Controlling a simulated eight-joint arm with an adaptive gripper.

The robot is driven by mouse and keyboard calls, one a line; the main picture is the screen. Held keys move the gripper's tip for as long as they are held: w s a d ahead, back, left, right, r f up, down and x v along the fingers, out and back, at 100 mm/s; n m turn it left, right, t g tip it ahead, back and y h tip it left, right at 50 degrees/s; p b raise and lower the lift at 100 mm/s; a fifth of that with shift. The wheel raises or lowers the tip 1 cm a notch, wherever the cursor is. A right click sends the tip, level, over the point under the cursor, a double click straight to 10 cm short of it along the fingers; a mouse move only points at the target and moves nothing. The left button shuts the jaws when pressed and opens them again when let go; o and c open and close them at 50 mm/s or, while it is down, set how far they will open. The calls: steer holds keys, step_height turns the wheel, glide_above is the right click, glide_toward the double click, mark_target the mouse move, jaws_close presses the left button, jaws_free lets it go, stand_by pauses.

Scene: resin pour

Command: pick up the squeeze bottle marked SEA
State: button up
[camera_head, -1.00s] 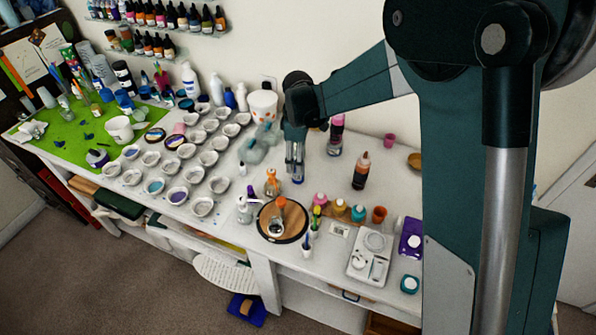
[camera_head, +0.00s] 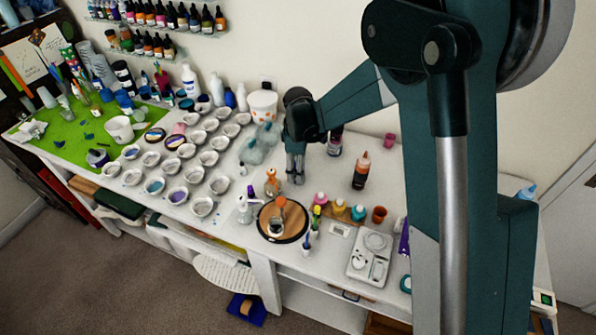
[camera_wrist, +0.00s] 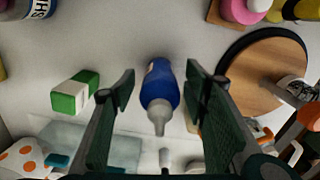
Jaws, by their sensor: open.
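A blue bottle with a grey nozzle (camera_wrist: 160,85) stands between the two fingers of my gripper (camera_wrist: 160,72) in the wrist view. Its nozzle points toward the lower edge of that picture. Bare gaps show on both sides, so the fingers do not touch it. No SEA lettering is readable from here. In the head view my gripper (camera_head: 295,178) is low over the table behind the round wooden board, and the blue bottle is hidden there.
The round wooden board (camera_wrist: 262,72) is to the right in the wrist view, and a green-and-white block (camera_wrist: 75,92) is to the left. In the head view a dark amber bottle (camera_head: 361,172) stands right of my gripper. Many small cups (camera_head: 202,206) fill the left side.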

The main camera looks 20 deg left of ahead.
steer(key=c, duration=1)
steer(key=shift+r, duration=0.1)
steer(key=shift+r, duration=4.9)
